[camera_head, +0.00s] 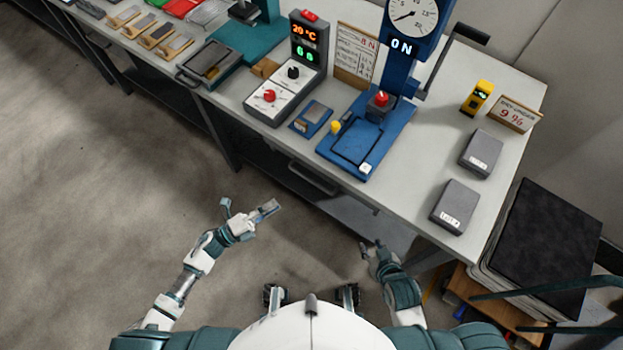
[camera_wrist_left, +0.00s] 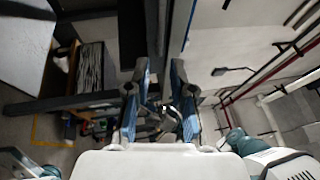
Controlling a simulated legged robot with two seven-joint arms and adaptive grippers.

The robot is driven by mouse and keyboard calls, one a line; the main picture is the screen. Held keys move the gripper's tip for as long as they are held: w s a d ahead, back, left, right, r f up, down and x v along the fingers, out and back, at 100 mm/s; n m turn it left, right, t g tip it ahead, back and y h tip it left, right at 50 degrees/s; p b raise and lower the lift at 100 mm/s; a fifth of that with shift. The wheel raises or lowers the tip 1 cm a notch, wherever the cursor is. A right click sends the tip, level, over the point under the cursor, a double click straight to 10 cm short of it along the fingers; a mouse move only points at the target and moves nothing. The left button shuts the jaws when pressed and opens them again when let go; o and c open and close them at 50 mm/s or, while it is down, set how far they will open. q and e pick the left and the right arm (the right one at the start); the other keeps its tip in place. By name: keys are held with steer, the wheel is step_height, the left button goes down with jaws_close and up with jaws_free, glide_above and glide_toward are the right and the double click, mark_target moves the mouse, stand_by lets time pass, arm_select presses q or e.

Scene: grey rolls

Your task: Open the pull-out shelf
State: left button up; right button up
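The pull-out shelf sits under the front of the grey worktable. A dark bar handle (camera_head: 313,180) shows just below the table edge, and a grey panel (camera_head: 372,222) lies to its right; I cannot tell how the two join. The shelf looks pushed in, mostly hidden by the tabletop. My right gripper (camera_head: 371,246) looks open and empty, near the table front, below the grey panel.
The worktable (camera_head: 420,135) carries a blue press (camera_head: 365,140), a control box (camera_head: 288,75) and two grey blocks (camera_head: 455,206). A table leg (camera_head: 217,135) stands left of the handle. A stack with a black top (camera_head: 545,240) is at the right. Floor at left is clear.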

mark_target(311, 180)
arm_select(q)
steer(key=x, duration=1.4)
steer(key=shift+w+d+f, duration=0.1)
steer(key=shift+w+d, duration=0.1)
steer(key=shift+d, duration=0.05)
jaws_close()
